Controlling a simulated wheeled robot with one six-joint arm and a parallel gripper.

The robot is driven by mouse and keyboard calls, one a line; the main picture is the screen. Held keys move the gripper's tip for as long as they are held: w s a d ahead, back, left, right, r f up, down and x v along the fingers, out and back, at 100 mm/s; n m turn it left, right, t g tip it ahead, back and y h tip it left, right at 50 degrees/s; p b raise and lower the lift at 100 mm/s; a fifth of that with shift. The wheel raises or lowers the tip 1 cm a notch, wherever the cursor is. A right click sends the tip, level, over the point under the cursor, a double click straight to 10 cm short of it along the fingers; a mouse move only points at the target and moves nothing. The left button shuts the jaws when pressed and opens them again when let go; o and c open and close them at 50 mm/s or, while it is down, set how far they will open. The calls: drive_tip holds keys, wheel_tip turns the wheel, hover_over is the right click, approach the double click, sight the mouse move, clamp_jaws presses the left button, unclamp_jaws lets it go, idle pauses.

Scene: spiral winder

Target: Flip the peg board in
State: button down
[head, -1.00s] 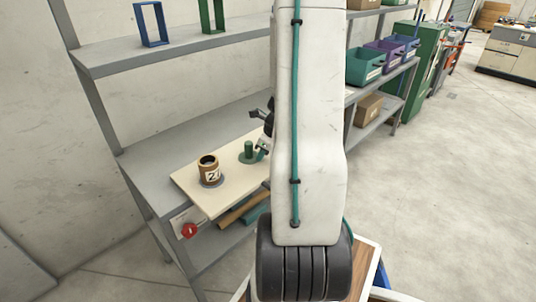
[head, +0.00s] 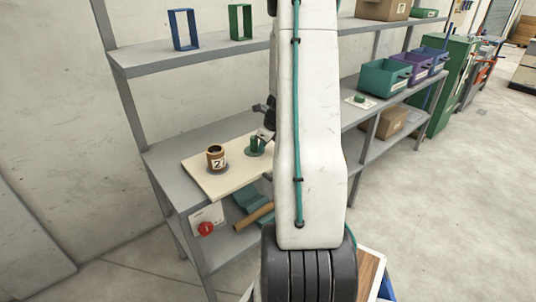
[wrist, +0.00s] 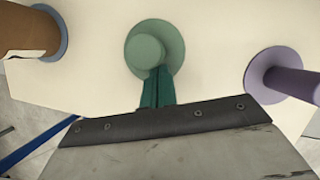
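The cream peg board (head: 207,186) lies on the middle shelf and fills most of the wrist view (wrist: 210,60). It carries a green peg (wrist: 146,48) on a round base, a purple peg (wrist: 290,82) at right and a brown spool (wrist: 25,28) at left. The spool also shows, with its number label, in the head view (head: 216,160). My gripper (wrist: 157,75) has its teal fingers together right against the near side of the green peg; I cannot tell if they touch it. My arm hides the board's right part in the head view.
Grey shelving (head: 160,158) holds the board. Below are a red knob (head: 205,228) and a brown roll (head: 255,215). Blue (head: 185,30) and green (head: 240,22) frames stand on the upper shelf. Bins (head: 385,77) stand at right. The floor (head: 440,210) at right is clear.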

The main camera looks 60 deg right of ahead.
drive_tip(key=shift+w+d, duration=0.25)
drive_tip(key=shift+w, duration=0.6)
drive_tip(key=shift+w+d, duration=0.3)
drive_tip(key=shift+w, duration=0.55)
drive_tip(key=shift+w+d, duration=0.25)
drive_tip(key=shift+w, duration=0.6)
drive_tip(key=shift+r, duration=0.1)
drive_tip(key=shift+s, duration=0.15)
drive_tip(key=s, duration=0.2)
drive_tip(key=s+r, duration=0.1)
drive_tip(key=s, duration=0.1)
drive_tip(key=shift+s+d, duration=0.15)
drive_tip(key=shift+d, duration=0.05)
drive_tip(key=v, duration=0.8)
drive_tip(key=shift+s+r, duration=0.15)
drive_tip(key=shift+r, duration=0.2)
